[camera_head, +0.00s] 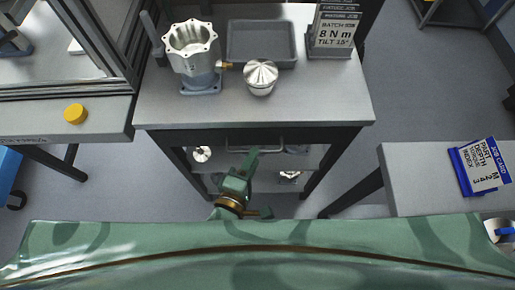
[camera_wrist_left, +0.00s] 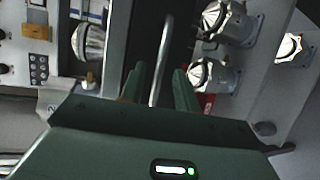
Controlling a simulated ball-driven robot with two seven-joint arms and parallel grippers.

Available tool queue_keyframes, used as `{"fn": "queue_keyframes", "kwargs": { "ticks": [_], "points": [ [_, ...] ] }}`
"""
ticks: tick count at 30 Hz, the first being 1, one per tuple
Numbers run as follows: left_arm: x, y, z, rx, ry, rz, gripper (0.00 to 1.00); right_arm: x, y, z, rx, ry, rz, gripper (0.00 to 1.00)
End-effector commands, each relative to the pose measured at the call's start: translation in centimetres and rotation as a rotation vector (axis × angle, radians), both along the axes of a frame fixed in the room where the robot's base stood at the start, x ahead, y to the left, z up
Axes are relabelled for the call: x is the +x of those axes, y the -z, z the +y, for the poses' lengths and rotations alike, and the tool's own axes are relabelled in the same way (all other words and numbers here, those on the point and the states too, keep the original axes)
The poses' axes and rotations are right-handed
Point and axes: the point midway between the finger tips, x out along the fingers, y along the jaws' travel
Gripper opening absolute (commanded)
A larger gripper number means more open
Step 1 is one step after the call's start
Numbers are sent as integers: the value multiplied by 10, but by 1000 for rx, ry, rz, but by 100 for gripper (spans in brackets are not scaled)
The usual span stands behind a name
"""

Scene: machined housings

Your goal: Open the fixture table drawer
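The fixture table (camera_head: 300,105) has a grey top and dark frame. Its drawer front shows as a dark band (camera_head: 290,134) under the top's front edge and looks closed. A pale bar handle (camera_head: 263,149) runs across it. My left gripper (camera_head: 245,165) is in front of the drawer at the handle. In the left wrist view the handle (camera_wrist_left: 161,58) passes between the two open fingers of my left gripper (camera_wrist_left: 160,88), with a gap visible on each side. Whether a finger touches it is unclear. My right gripper is not in view.
On the table top stand a metal housing (camera_head: 195,52), a silver domed part (camera_head: 260,76), a grey tray (camera_head: 233,43) and a sign (camera_head: 333,30). Lower-shelf housings (camera_wrist_left: 213,74) sit beyond the handle. Side benches hold a yellow disc (camera_head: 75,113) and a blue job card (camera_head: 480,167).

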Motion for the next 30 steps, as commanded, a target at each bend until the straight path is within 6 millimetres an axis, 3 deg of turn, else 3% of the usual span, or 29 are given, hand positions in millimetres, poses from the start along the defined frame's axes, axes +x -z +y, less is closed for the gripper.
{"fn": "queue_keyframes", "kwargs": {
  "ticks": [3, 7, 17, 21, 30],
  "points": [
    [19, 4, -8, -1, -1, -1, 32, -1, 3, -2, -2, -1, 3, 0],
    [31, 7, -13, 0, 0, 0, 32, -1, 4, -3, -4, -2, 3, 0],
    [35, 7, -14, 1, 0, 1, 32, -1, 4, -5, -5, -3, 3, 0],
    [35, 7, -14, 1, 0, 1, 0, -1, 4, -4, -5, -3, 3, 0],
    [34, 7, -15, 2, 1, 0, 0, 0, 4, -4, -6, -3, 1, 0]
  ]
}}
